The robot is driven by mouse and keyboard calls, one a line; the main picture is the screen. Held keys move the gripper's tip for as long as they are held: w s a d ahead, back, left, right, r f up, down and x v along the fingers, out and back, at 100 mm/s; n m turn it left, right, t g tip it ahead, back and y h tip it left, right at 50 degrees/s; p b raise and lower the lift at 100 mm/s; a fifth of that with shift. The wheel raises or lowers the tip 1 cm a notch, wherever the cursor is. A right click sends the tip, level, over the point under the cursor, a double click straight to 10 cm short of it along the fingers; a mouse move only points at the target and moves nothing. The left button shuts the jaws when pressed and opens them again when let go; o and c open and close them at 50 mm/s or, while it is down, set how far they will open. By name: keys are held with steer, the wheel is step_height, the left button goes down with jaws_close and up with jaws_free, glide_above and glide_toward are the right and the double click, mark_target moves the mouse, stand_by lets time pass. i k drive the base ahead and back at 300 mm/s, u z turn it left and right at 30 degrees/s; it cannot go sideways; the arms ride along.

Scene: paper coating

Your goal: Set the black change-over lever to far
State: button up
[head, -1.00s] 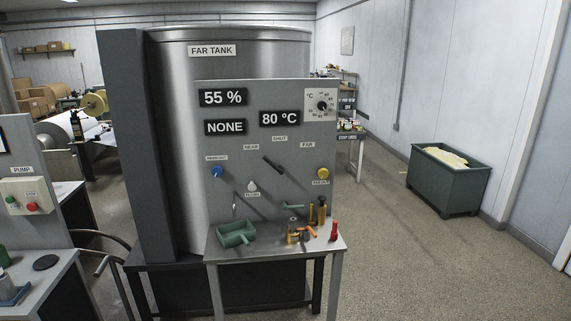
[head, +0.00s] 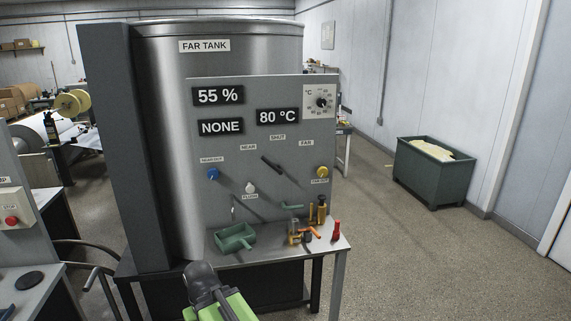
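The black change-over lever (head: 272,165) is on the grey control panel (head: 262,220) in front of the far tank. It slants from upper left to lower right. Its upper-left end lies between the NEAR label (head: 248,147) and the SHUT label (head: 278,137). The FAR label (head: 306,143) is to the right of the lever. A green and dark part of my arm shows at the bottom of the head view, in front of and below the panel. I cannot make out any gripper fingers. Nothing of mine touches the lever.
A blue knob (head: 213,174), a white knob (head: 250,187) and a yellow knob (head: 322,172) surround the lever. Floor is clear between the shelf and a green bin (head: 433,178).

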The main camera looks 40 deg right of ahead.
mark_target(277, 169)
steer(key=u, duration=0.05)
steer(key=i, duration=0.85)
